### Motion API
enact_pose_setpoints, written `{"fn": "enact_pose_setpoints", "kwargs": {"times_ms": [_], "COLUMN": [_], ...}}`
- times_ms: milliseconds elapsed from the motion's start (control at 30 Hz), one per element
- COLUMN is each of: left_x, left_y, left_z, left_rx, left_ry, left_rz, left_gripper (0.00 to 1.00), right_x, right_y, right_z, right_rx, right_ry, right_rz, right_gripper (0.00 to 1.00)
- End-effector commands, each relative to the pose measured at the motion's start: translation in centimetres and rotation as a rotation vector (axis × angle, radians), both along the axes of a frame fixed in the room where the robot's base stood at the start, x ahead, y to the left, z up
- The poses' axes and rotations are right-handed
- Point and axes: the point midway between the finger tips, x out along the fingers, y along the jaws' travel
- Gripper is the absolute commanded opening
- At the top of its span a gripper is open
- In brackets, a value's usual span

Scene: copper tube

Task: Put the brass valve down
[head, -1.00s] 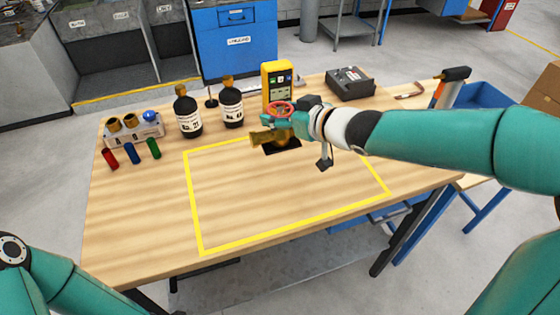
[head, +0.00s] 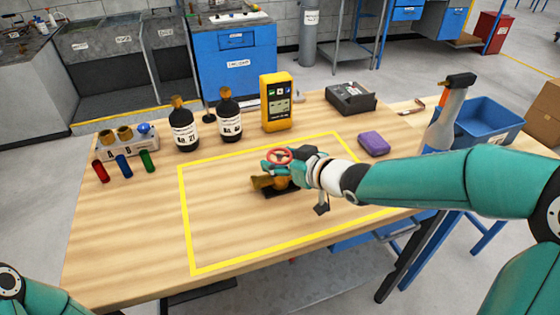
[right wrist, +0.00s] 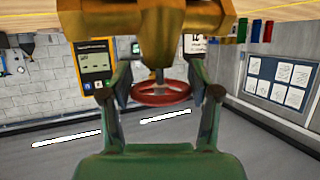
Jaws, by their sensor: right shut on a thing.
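The brass valve (head: 264,183) with its red handwheel (head: 279,155) is over the area inside the yellow tape outline (head: 187,222) on the wooden table. My right gripper (head: 284,164) is shut on the valve, reaching in from the right. In the right wrist view the brass body (right wrist: 150,18) fills the top, and the red handwheel (right wrist: 160,93) sits between the fingers. A dark patch lies close under the valve; I cannot tell whether the valve touches the table. My left gripper is out of view.
A yellow meter (head: 278,103), two dark bottles (head: 184,128) and a rack (head: 128,139) stand behind the outline. A purple block (head: 373,143), spray bottle (head: 447,115) and blue bin (head: 486,124) are to the right. The outline's left and front parts are clear.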

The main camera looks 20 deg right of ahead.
Motion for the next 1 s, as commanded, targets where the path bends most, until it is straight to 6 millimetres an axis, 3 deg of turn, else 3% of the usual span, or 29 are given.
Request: {"fn": "enact_pose_setpoints", "kwargs": {"times_ms": [167, 200, 300, 733, 1000], "left_x": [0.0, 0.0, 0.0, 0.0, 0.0], "left_y": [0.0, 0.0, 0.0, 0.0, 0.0], "left_z": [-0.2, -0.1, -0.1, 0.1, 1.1], "left_rx": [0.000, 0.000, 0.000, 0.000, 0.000], "left_ry": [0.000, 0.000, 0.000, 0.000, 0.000], "left_rz": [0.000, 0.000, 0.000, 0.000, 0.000], "left_gripper": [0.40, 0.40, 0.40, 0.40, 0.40], "right_x": [0.1, 0.0, 0.0, -0.2, -3.6], "right_y": [0.0, 0.0, 0.0, -0.1, -1.8], "right_z": [0.0, -0.1, -0.1, 0.2, 2.0], "right_rx": [0.001, 0.000, 0.000, 0.000, -0.001], "right_ry": [-0.006, 0.000, 0.000, 0.000, -0.002], "right_rz": [-0.001, 0.000, 0.000, -0.001, -0.004], "right_gripper": [0.00, 0.68, 0.85, 0.86, 0.86]}}
